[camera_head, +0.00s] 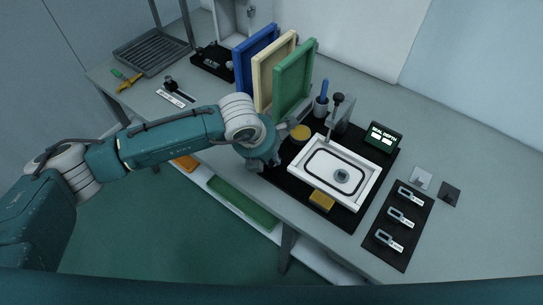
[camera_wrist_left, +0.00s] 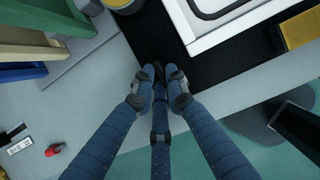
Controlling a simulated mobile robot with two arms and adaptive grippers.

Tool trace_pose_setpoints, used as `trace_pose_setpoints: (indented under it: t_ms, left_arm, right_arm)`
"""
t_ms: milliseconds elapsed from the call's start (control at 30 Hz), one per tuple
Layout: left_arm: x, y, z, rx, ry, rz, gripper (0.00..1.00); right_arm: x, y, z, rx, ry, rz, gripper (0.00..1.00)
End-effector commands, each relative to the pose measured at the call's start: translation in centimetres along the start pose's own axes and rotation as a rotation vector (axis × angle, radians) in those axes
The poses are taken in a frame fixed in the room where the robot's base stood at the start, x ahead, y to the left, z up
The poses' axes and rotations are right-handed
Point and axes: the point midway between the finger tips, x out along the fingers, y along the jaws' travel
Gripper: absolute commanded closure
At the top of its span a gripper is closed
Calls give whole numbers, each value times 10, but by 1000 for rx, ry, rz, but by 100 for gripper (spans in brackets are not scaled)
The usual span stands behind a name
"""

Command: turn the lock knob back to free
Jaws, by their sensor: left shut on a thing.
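My left gripper (camera_head: 265,163) is at the front left edge of the black fixture base (camera_head: 352,221). In the left wrist view its blue-grey fingers (camera_wrist_left: 160,80) are closed together around a small dark part at the base's edge, which fits the lock knob. The fingers and the dark base hide most of that part, so its turn angle cannot be told. The white frame panel (camera_head: 371,187) with a black ring seal lies on the base, right of the gripper. My right gripper is not in view.
Yellow blocks (camera_head: 321,200) sit beside the panel, and a black-knobbed lever (camera_head: 337,99) stands behind it. Blue, cream and green panels (camera_head: 293,80) stand upright close behind my left wrist. A dark mat (camera_head: 398,231) with labelled parts lies to the right.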

Motion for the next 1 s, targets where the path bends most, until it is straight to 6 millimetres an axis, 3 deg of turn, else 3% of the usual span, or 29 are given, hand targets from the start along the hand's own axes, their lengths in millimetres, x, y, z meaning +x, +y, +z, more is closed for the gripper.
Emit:
trace_pose_setpoints:
  t_ms: [67,100,200,567,667,1000]
  left_arm:
    - [0,1,0,-2,-1,1,100]
    - [0,1,0,-2,0,1,83]
    - [0,1,0,-2,0,1,68]
    - [-5,0,1,0,-1,0,68]
    - [-18,1,2,0,-4,0,68]
    - [-89,1,1,1,-4,0,68]
  right_arm:
    - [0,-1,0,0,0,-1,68]
    - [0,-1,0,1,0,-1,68]
    - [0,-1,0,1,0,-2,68]
    - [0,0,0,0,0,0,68]
    - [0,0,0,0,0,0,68]
    - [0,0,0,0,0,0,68]
